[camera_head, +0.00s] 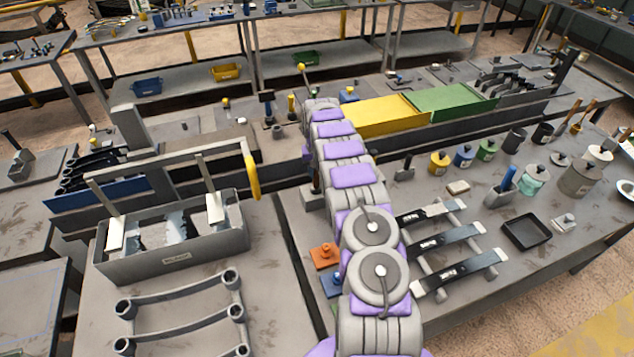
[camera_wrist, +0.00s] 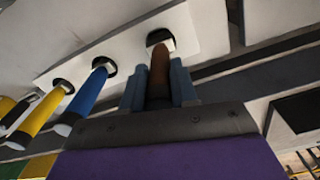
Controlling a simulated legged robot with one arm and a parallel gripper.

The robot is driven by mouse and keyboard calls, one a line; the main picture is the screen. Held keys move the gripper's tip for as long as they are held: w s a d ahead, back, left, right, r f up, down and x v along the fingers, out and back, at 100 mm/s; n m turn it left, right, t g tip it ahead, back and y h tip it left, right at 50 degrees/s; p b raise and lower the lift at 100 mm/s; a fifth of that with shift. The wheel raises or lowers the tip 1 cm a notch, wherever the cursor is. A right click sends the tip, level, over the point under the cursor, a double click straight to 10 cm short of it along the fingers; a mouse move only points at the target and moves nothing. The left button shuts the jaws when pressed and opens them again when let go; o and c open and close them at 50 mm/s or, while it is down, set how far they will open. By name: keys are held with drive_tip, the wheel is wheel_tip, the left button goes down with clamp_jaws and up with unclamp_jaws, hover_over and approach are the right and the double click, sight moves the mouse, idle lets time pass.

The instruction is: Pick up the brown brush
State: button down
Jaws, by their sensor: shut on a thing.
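In the wrist view, my gripper (camera_wrist: 158,88) has its two blue-grey fingers shut on the brown handle (camera_wrist: 159,68) of the brush. One finger lies on each side of the handle. The far end of the handle meets a dark round opening with a pale rim in a light-coloured plate (camera_wrist: 195,35). I cannot tell whether it is still seated there. The brush's head is not visible. In the head view, my purple and grey arm reaches up the middle of the picture, and the gripper and brush cannot be made out.
In the wrist view, a blue handle (camera_wrist: 88,95) and a yellow handle (camera_wrist: 42,112) stand close to the left in similar openings. In the head view, a grey spring box (camera_head: 175,255) stands left of my arm, and leaf springs (camera_head: 445,240) and pots (camera_head: 580,178) lie right.

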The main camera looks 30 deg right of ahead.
drive_tip(key=shift+s+a+r, duration=0.1)
drive_tip(key=shift+a, duration=0.2)
drive_tip(key=r, duration=0.9)
drive_tip(key=shift+d+r, duration=0.2)
drive_tip(key=shift+d, duration=0.05)
drive_tip(key=shift+a+r, duration=0.2)
drive_tip(key=shift+r, duration=0.05)
drive_tip(key=shift+d+f, duration=0.1)
drive_tip(key=shift+d, duration=0.15)
drive_tip(key=shift+a, duration=0.15)
